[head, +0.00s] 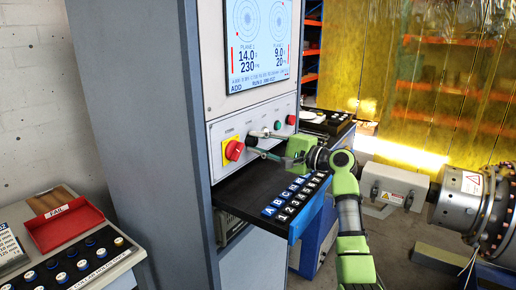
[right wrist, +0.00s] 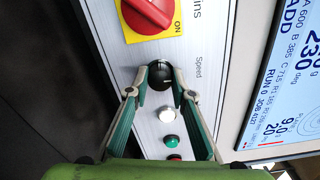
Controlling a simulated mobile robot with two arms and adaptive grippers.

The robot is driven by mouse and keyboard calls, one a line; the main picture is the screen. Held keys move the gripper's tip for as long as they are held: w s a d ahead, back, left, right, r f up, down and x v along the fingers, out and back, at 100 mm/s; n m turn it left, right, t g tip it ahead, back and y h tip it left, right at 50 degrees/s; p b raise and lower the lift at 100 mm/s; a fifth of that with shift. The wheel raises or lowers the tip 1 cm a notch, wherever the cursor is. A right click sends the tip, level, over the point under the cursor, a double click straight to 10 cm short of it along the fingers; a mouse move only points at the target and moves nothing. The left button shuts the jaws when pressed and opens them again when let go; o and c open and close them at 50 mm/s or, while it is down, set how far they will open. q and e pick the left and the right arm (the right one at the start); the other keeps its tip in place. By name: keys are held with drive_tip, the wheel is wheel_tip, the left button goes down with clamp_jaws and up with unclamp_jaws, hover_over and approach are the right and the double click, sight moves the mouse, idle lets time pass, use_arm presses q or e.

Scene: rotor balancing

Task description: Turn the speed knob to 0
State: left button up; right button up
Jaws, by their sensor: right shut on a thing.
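The black speed knob (right wrist: 160,76) sits on the light control panel under the printed word "Speed" in the right wrist view. My right gripper (right wrist: 161,79) has its two fingers closed on opposite sides of the knob. In the head view the right gripper (head: 258,143) reaches in from the right to the panel. The knob (head: 251,141) there is small and partly covered by the fingers. A light mark shows on the knob in the wrist view, but the scale is too unclear to read. My left gripper is not in view.
A red main switch on a yellow plate (head: 233,149) is beside the knob. White (right wrist: 166,114) and green (right wrist: 171,141) buttons lie between my fingers' bases. A screen (head: 258,45) is above. A black shelf with lettered blocks (head: 235,196) is below. A red FAIL tray (head: 65,226) stands left.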

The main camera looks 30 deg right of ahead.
drive_tip(key=shift+f+n, duration=0.1)
drive_tip(key=shift+n, duration=0.2)
drive_tip(key=o, duration=1.1)
drive_tip(key=shift+s, duration=0.1)
drive_tip(key=v, duration=1.2)
